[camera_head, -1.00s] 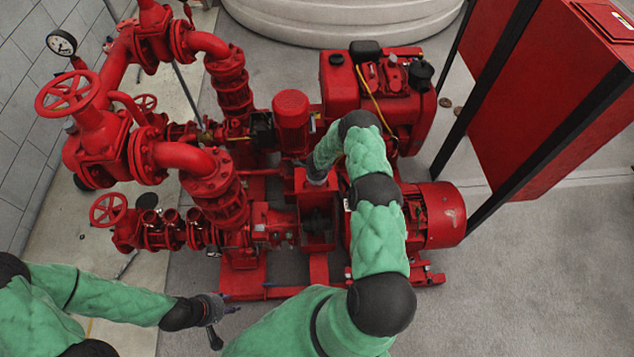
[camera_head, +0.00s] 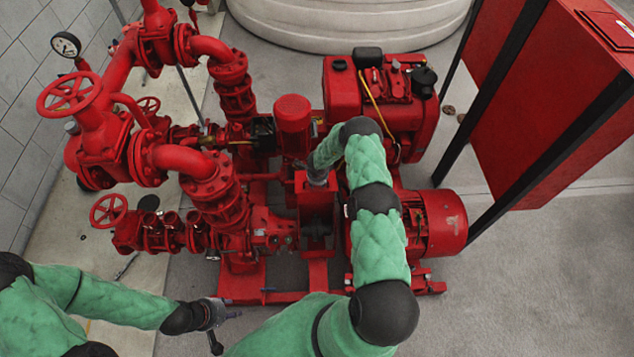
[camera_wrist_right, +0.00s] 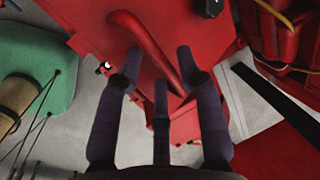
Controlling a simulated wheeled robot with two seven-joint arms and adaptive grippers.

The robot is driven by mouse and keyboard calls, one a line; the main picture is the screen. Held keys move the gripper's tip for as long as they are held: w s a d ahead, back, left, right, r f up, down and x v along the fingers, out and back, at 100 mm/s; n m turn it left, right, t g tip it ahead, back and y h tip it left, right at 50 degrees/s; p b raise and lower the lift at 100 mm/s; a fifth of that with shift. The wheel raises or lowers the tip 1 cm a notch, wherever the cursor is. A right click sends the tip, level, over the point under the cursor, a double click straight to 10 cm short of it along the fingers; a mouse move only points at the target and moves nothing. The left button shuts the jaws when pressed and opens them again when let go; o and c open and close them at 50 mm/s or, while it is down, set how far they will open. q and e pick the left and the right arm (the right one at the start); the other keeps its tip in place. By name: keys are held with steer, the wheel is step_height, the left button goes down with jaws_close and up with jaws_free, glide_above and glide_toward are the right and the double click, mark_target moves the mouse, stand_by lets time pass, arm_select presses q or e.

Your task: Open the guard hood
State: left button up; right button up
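The guard hood (camera_head: 315,204) is a red box between the pump and the red motor in the head view. In the right wrist view its red panel (camera_wrist_right: 90,22) carries a slanted red bar handle (camera_wrist_right: 150,42). My right gripper (camera_wrist_right: 158,66) has its dark fingers spread on both sides of the handle's lower part; contact cannot be told. In the head view the right hand is small and mostly hidden by its arm at the top of the hood. My left gripper (camera_head: 226,329) is empty, fingers spread, at the lower left, away from the hood.
The red motor (camera_head: 435,222) stands right of the hood and the engine (camera_head: 385,100) behind it. Red pipes and valves (camera_head: 95,130) crowd the left. A red cabinet (camera_head: 545,110) stands at the right. Grey floor (camera_head: 530,285) is free at the lower right.

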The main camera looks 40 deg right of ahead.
steer(key=shift+a+r, duration=0.1)
steer(key=shift+r, duration=0.2)
steer(key=v, duration=1.1)
steer(key=shift+r, duration=0.15)
steer(key=shift+a, duration=0.1)
steer(key=s+a+f+n+y+b, duration=0.2)
steer(key=s+a+f+n+b, duration=0.6)
steer(key=a, duration=0.3)
steer(key=s+a+f+n+y+b, duration=0.1)
steer(key=s+a+f+n+b, duration=0.65)
steer(key=a, duration=0.45)
steer(key=s+a+n+g+y+b, duration=0.2)
steer(key=s+a+n, duration=0.4)
steer(key=s, duration=0.5)
steer(key=shift+a+f, duration=0.3)
steer(key=shift+a, duration=0.3)
